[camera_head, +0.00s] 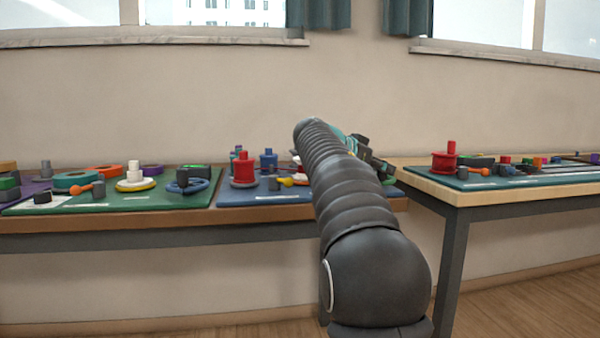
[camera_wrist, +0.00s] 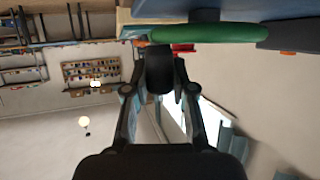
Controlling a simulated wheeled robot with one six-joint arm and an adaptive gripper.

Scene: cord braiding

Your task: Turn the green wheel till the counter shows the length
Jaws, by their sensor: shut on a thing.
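The green wheel (camera_wrist: 208,33) shows edge-on near the top of the wrist view. A dark grip (camera_wrist: 158,76) stands out from its left part. My gripper (camera_wrist: 159,62) is shut on this grip, with one finger on each side of it. In the head view my arm covers the wheel, and only a part of my gripper (camera_head: 364,147) shows past the arm's upper end.
A green board (camera_head: 110,202) and a blue board (camera_head: 265,195) with spools and wheels lie on the left table. A red spool (camera_head: 445,161) stands on the right table (camera_head: 450,190). A gap separates the two tables at the front.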

